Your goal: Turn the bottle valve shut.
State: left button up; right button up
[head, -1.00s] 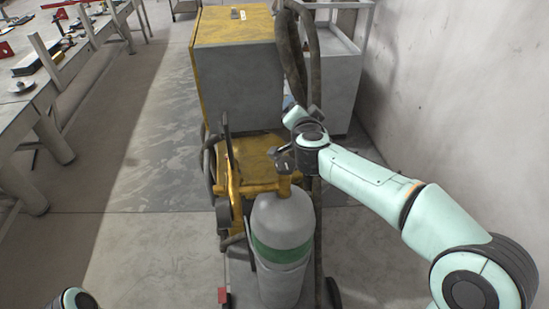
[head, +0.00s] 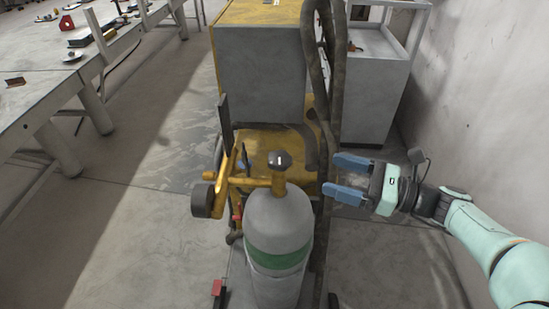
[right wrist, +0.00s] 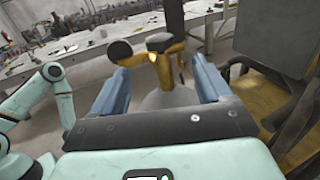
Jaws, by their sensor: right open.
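A grey gas bottle (head: 278,222) with a green band stands upright on the cart in the head view. Its valve has a small black knob (head: 280,160) on top of a brass-yellow body, with a fitting running left to a round dark gauge. My right gripper (head: 337,178) is open and empty, to the right of the valve and apart from it, with its blue fingers pointing left at it. In the right wrist view the knob (right wrist: 158,42) shows ahead between the fingers, and the bottle's shoulder (right wrist: 170,98) lies below it. My left gripper is not in view.
A yellow and grey machine (head: 258,70) stands behind the bottle, with a thick dark hose (head: 325,90) hanging close behind the right gripper. A grey cabinet (head: 368,95) and a wall are at the right. A workbench (head: 60,95) is at the left. Floor between is clear.

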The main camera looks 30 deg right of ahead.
aim_at(290, 161)
jog(key=x, duration=1.3)
jog(key=shift+a, duration=0.25)
jog(key=c, duration=0.9)
